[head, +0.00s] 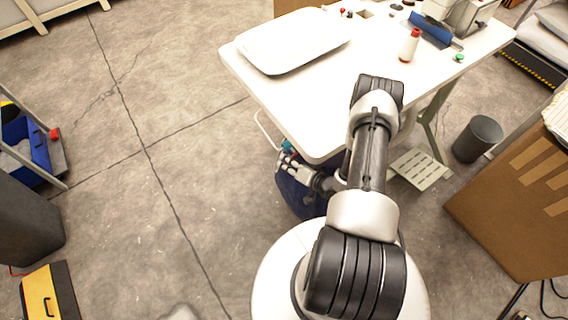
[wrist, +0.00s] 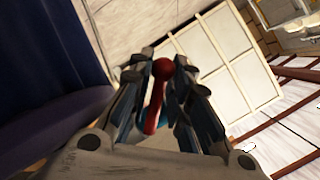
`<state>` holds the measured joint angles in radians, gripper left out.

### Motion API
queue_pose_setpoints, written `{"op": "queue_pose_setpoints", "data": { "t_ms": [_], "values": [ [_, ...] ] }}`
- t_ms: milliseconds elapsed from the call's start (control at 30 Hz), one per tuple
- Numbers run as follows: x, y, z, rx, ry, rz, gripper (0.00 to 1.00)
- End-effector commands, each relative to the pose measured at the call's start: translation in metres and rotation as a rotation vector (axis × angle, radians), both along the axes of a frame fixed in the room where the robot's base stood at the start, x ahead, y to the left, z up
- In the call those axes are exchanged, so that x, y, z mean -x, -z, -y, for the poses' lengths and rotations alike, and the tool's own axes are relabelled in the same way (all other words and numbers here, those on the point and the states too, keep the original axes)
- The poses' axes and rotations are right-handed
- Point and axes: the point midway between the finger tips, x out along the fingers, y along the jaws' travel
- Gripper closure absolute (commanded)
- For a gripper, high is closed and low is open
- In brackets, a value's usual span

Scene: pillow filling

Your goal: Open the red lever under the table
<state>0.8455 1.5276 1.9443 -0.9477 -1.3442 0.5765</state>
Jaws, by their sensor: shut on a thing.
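The red lever (wrist: 155,105) shows in the wrist view, with a round red knob at its top end. My gripper (wrist: 161,72) has its fingers on both sides of the lever and is shut on it. In the head view my gripper (head: 286,160) is low beside the near left corner of the white table (head: 262,92). A small blue-green part shows by the fingertips. The red lever cannot be made out in the head view.
A dark blue rounded thing (head: 297,195) sits below my gripper; a dark blue surface (wrist: 45,45) fills the left of the wrist view. A white tray (head: 290,42) and a red-capped bottle (head: 409,46) are on the table. A grey pedal plate (head: 420,168) and a bin (head: 478,138) stand right.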

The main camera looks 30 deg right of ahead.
Motion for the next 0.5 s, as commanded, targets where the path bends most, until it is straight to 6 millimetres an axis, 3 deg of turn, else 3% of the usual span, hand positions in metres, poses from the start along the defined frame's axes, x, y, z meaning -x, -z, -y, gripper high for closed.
{"op": "queue_pose_setpoints", "data": {
  "t_ms": [267,300,500],
  "values": [
    [-0.0015,-0.0018,-0.0001,0.003,-0.004,0.006,1.00],
    [-0.0015,-0.0018,-0.0001,0.003,-0.004,0.006,0.79],
    [-0.0009,-0.0010,-0.0004,0.003,-0.003,0.003,0.67]
  ]
}}
